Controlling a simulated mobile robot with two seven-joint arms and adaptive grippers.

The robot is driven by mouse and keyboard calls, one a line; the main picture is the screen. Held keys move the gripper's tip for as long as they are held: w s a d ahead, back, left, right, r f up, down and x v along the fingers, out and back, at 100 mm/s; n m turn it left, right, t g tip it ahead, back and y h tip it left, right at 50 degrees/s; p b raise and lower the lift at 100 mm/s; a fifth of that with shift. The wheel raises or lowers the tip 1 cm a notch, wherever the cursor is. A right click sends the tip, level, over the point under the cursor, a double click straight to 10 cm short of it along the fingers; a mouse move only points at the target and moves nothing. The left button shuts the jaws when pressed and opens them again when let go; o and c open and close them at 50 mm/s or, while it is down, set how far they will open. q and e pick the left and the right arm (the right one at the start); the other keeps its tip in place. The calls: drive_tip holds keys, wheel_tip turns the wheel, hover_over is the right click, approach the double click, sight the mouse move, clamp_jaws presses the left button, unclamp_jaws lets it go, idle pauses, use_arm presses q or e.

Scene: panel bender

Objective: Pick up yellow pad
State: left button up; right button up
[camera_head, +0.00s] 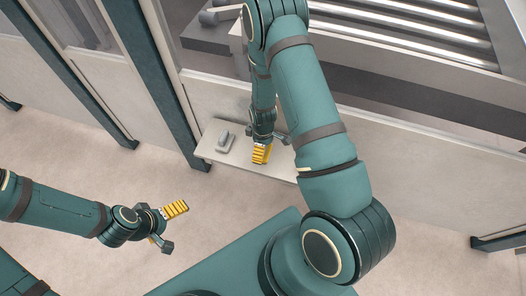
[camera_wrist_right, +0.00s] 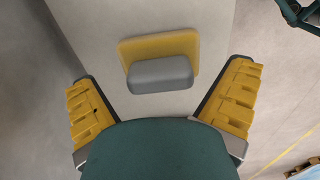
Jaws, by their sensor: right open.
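The yellow pad (camera_wrist_right: 158,45) lies flat on a pale shelf (camera_wrist_right: 205,15), which also shows in the head view (camera_head: 210,150). A grey block (camera_wrist_right: 160,75) covers its lower part in the right wrist view. My right gripper (camera_head: 263,153) is over the shelf; in its wrist view its yellow-lined fingers (camera_wrist_right: 165,103) are spread, with the block and pad between and ahead of them, apart from both. In the head view I cannot make out the pad. My left gripper (camera_head: 167,225) is open and empty over the floor at left.
A grey object (camera_head: 226,142) lies on the shelf left of my right gripper; I cannot tell if it is the same block. A pale machine panel (camera_head: 430,155) rises behind the shelf, with dark green posts (camera_head: 75,85) to the left. The floor (camera_head: 70,155) at left is clear.

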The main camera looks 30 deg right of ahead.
drive_tip(key=shift+f, duration=0.4)
drive_tip(key=c, duration=1.3)
drive_tip(key=shift+o, duration=0.2)
drive_tip(key=shift+r, duration=0.15)
wheel_tip(320, 180, up, 10)
drive_tip(key=shift+f+p, duration=0.1)
drive_tip(key=shift+p, duration=1.05)
